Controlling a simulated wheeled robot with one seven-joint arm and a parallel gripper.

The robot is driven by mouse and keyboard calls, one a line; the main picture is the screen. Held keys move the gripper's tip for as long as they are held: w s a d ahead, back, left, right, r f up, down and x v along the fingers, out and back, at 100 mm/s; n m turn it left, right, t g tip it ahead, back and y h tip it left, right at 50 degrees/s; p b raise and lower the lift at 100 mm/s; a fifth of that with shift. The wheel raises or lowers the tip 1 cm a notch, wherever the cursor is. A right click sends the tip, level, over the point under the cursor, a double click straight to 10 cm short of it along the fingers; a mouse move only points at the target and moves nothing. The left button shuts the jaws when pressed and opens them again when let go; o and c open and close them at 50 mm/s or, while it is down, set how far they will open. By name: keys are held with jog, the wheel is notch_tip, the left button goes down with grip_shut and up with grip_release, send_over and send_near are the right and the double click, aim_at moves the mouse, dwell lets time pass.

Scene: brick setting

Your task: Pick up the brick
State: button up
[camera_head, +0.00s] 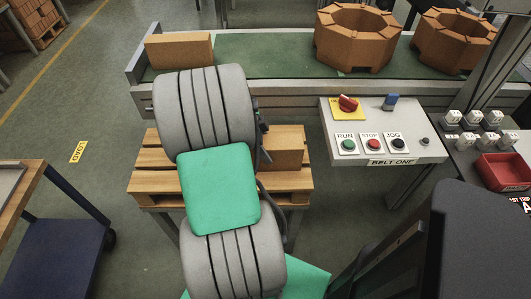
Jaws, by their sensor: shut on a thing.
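An orange-brown brick (287,148) is at the right part of the wooden slatted stand in the middle, its left part hidden behind my arm. A dark part of my gripper (264,142) shows at the right edge of my grey arm, right beside the brick's left side. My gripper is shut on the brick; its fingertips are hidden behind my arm. I cannot tell whether the brick touches the slats. A second brick (180,49) lies at the left end of the green conveyor belt.
The wooden stand (150,183) has bare slats at left. Two octagonal brick rings (355,38) stand on the belt (262,50). A control panel (405,158) with buttons is at right, near a red tray (503,172). A wooden-topped cart (22,190) is at left. Floor is open between cart and stand.

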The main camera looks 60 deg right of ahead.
grip_shut()
jog(key=shift+r, duration=0.15)
